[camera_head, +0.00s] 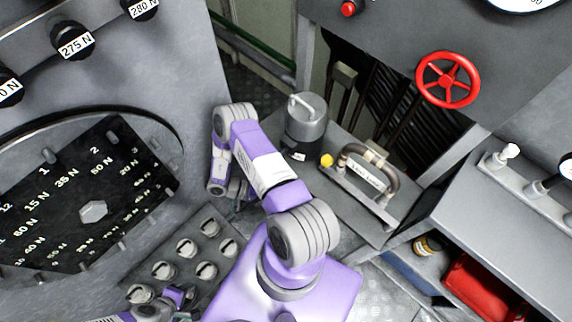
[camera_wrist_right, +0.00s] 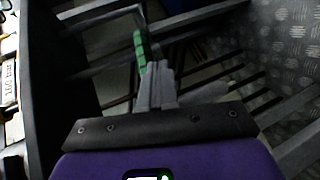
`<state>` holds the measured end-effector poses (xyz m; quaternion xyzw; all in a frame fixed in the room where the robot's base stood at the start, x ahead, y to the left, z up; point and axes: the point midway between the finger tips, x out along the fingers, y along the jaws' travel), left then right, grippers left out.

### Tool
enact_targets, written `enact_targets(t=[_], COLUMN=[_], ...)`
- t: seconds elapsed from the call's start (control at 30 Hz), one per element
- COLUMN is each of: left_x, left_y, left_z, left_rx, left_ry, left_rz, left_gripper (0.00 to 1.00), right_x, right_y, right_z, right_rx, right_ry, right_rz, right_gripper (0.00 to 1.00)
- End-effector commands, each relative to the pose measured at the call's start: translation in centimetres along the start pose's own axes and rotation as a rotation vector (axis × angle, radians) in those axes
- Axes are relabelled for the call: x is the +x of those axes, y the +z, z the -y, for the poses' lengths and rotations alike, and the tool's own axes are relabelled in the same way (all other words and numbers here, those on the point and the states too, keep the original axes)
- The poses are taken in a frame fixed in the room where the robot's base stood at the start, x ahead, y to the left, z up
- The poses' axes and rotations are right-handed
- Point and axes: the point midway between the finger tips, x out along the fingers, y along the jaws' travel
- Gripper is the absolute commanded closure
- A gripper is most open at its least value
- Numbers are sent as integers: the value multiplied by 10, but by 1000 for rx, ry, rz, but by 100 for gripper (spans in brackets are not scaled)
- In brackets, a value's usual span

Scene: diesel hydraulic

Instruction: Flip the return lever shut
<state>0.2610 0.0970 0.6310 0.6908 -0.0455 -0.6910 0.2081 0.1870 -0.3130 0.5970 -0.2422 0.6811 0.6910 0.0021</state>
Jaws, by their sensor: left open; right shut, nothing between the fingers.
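In the right wrist view a bar with a green ribbed grip (camera_wrist_right: 141,48) rises just beyond my right gripper (camera_wrist_right: 158,72). I cannot tell for certain that it is the return lever. The grey fingers are shut with nothing between them and overlap the bar's lower end in the picture. I cannot tell whether they touch it. In the head view my right arm bends down behind its elbow, and its gripper is mostly hidden there. My left gripper (camera_head: 186,302) is open at the bottom left, near the panel of round knobs (camera_head: 188,247).
A grey cylinder (camera_head: 306,125), a yellow knob (camera_head: 326,160) and a curved pipe handle (camera_head: 371,165) are right of my arm. A red handwheel (camera_head: 448,79) is at the upper right. A red box (camera_head: 478,287) lies on a low shelf. A large dial (camera_head: 60,205) fills the left.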

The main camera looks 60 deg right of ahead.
Motion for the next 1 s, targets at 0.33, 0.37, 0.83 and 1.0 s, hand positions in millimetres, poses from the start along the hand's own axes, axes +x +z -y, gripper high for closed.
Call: enact_targets(t=[0.33, 0.37, 0.83, 1.0], left_x=[-2, -2, -2, -2], left_y=[0, 0, 0, 0], left_z=[-1, -1, -1, -1], left_rx=[0, 0, 0, 0], left_ry=[0, 0, 0, 0], left_rz=[0, 0, 0, 0], left_gripper=[57, 57, 57, 57], right_x=[-28, -28, -28, -28], right_y=[1, 1, 2, -8], right_z=[0, 0, 1, 6], right_rx=[-2, -2, -2, 19], right_ry=[-1, -1, -2, -53], right_rz=[3, 3, 2, -60], right_gripper=[100, 100, 100, 100])
